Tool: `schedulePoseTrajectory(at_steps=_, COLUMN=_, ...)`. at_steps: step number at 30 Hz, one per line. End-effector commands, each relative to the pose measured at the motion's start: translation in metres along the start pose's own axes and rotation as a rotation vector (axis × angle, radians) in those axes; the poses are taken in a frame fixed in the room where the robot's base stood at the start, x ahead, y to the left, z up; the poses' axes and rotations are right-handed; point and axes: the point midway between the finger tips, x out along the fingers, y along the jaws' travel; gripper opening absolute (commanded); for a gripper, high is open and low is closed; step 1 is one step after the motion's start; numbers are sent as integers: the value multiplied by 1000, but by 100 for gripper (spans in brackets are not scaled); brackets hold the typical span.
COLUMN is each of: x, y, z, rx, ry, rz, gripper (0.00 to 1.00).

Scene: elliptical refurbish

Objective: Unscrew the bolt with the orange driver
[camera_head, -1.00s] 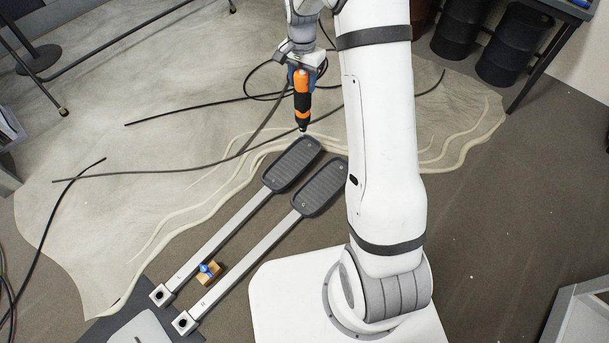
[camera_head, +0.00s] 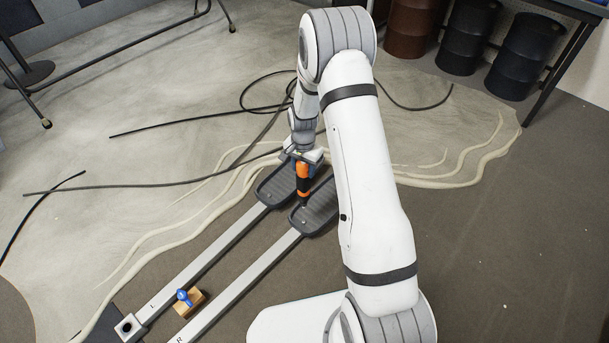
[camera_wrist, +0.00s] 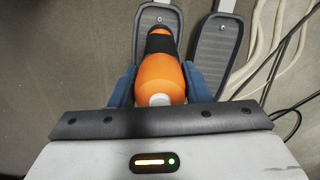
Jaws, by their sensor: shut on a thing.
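My gripper (camera_head: 303,164) is shut on the orange driver (camera_head: 303,175), which has an orange body and a black front end. In the head view the driver points down, its tip over the pedal (camera_head: 322,203) of the R-marked bar; contact cannot be told. In the wrist view the driver (camera_wrist: 160,78) lies between the blue fingers of my gripper (camera_wrist: 158,85). Its black end covers much of one pedal (camera_wrist: 143,22). A small pale spot (camera_wrist: 160,18), perhaps a bolt head, shows near that pedal's end.
The other dark pedal (camera_head: 270,187) lies alongside, on the L-marked bar (camera_head: 215,245). A blue-topped wooden block (camera_head: 190,304) sits between the bars. Black cables (camera_head: 190,122) cross the pale floor sheet. Dark barrels (camera_head: 467,38) stand at the back right. The right floor is clear.

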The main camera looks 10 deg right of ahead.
Motion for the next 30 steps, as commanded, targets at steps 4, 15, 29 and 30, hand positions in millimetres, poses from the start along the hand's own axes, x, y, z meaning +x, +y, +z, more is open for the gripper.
schedulePoseTrajectory(at_steps=4, x=5, y=0, z=0, rx=0, ry=1, rz=-1, gripper=2)
schedulePoseTrajectory(at_steps=15, x=32, y=1, z=0, rx=1, ry=0, rz=0, gripper=2)
schedulePoseTrajectory(at_steps=29, x=75, y=1, z=-1, rx=2, ry=0, rz=0, gripper=2)
schedulePoseTrajectory(at_steps=30, x=78, y=1, z=-1, rx=2, ry=0, rz=0, gripper=2)
